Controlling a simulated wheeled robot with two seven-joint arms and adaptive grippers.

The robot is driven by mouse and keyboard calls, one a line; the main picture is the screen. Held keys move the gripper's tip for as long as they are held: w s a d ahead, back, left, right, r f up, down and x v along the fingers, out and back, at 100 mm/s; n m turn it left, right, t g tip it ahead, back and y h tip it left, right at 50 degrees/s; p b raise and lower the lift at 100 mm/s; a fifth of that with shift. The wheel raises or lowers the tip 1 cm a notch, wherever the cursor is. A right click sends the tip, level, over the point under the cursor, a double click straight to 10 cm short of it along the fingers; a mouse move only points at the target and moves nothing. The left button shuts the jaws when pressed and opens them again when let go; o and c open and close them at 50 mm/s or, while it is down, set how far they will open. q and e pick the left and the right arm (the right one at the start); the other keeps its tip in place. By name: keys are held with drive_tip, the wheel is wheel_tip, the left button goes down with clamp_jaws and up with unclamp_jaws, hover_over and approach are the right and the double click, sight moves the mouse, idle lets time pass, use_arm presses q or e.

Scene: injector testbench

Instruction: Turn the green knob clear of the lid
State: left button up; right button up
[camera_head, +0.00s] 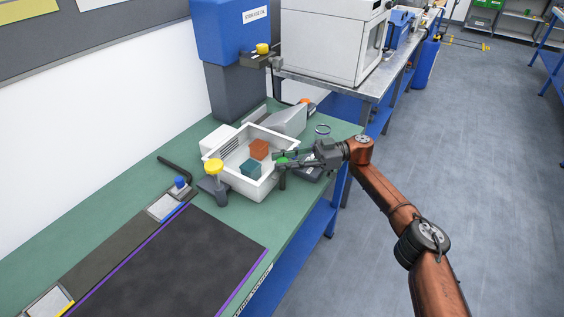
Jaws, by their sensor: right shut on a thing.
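My right gripper (281,165) reaches in from the right, at the right rim of an open white bin. Its fingers are shut on the green knob (283,160), of which only a small green part shows between them. The fingers and wrist hide most of the knob and what it sits on. I cannot clearly tell which part is the lid, or whether the knob overlaps it; a grey slanted panel (288,121) stands behind the bin. My left gripper is not in view.
The white bin (261,190) holds an orange block (259,149) and a teal block (251,168). A yellow-topped post (215,167) stands at its front left. A blue storage unit (231,32) stands behind. A dark mat (190,262) covers the bench front.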

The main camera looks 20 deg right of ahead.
drive_tip(key=shift+s+a+f, duration=0.1)
drive_tip(key=shift+a+f, duration=0.1)
drive_tip(key=o, duration=1)
drive_tip(key=shift+a+r, duration=0.1)
drive_tip(key=shift+o, duration=1)
drive_tip(key=shift+d, duration=0.2)
drive_tip(key=shift+d, duration=0.15)
drive_tip(key=d, duration=0.7)
drive_tip(key=shift+s, duration=0.4)
drive_tip(key=shift+d, duration=0.1)
